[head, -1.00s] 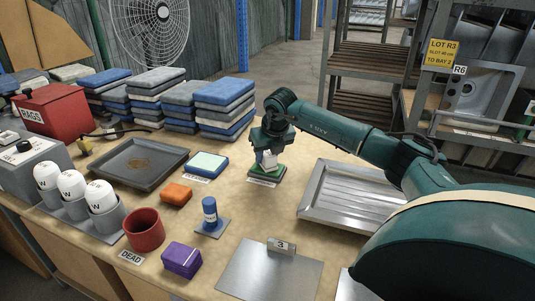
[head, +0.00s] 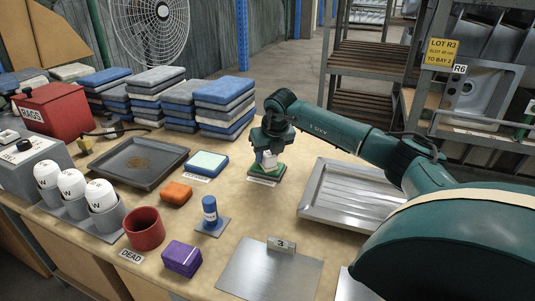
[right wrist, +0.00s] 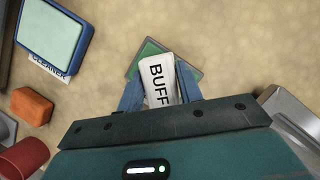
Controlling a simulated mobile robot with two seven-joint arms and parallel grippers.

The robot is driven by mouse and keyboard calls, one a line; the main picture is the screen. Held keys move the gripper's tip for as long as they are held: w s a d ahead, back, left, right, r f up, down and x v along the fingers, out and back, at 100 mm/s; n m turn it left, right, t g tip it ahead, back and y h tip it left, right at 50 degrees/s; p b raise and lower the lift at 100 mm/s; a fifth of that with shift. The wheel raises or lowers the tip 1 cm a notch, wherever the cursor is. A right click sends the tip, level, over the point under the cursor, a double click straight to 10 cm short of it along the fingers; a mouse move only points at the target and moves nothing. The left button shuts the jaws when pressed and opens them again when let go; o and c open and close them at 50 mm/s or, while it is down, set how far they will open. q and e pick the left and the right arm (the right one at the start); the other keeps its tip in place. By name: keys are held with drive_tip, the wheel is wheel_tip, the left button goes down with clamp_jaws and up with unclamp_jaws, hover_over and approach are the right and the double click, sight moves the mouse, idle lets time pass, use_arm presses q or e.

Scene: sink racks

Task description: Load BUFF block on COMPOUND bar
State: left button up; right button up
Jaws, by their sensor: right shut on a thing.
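My right gripper (head: 268,154) is shut on the white BUFF block (right wrist: 159,80), with one blue finger on each side of it in the right wrist view. The block also shows in the head view (head: 267,161), low under the gripper. It is right over a green pad (head: 263,173) with a pale label at its front edge, too small to read. The green pad also shows behind the block in the right wrist view (right wrist: 148,52). I cannot tell whether the block touches it. No bar with a readable COMPOUND label shows. My left gripper is out of view.
Left of the green pad lies a blue-rimmed pale green pad (head: 206,164), labelled CLEANER in the wrist view. A ridged metal drainboard (head: 352,195) lies right, under my arm.

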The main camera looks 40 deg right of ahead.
sight(267, 152)
idle(0.4)
wheel_tip(267, 152, up, 7)
drive_tip(key=p, duration=0.5)
drive_tip(key=shift+p, duration=0.4)
idle(0.6)
